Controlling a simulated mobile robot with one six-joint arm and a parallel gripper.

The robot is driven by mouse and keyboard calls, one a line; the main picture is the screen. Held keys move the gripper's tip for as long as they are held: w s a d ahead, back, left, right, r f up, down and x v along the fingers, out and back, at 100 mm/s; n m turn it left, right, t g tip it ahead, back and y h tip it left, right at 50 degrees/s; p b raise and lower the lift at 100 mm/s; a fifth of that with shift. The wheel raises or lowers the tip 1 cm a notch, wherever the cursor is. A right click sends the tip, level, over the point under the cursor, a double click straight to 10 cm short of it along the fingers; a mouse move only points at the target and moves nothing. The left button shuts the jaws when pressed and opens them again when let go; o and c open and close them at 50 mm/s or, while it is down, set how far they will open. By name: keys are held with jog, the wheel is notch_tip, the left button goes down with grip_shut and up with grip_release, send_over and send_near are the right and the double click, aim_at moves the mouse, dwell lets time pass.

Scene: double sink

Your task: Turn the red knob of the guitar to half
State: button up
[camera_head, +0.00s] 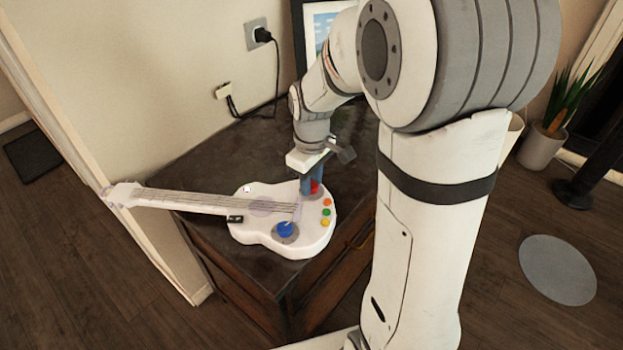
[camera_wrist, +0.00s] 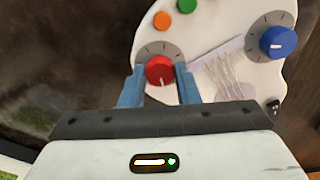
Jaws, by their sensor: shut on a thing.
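A white toy guitar (camera_head: 262,228) lies on the dark cabinet top, its neck pointing left in the head view. Its red knob (camera_wrist: 160,71) sits on a grey dial with tick marks (camera_wrist: 150,50); in the head view the knob (camera_head: 314,187) is partly hidden by my gripper. A white mark on the knob points down toward my gripper in the wrist view. My gripper (camera_wrist: 160,78) comes down from above, its two blue fingers on either side of the red knob and shut on it. The blue knob (camera_wrist: 278,41) is apart from the fingers.
Orange (camera_wrist: 162,19) and green (camera_wrist: 187,5) buttons sit near the red knob on the guitar body. The cabinet top (camera_head: 200,160) is clear behind the guitar. A wall, a plugged-in cable (camera_head: 276,85) and a framed picture (camera_head: 318,30) stand behind.

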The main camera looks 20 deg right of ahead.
jog(key=shift+c, duration=1.3)
jog(key=shift+m, duration=0.3)
jog(key=m+p, duration=0.1)
jog(key=m, duration=0.8)
jog(key=shift+p, duration=0.3)
jog(key=m, duration=0.3)
jog(key=shift+m, duration=0.4)
jog(key=m, duration=0.4)
jog(key=shift+p, duration=0.4)
jog(key=m, duration=0.5)
jog(key=shift+m, duration=0.3)
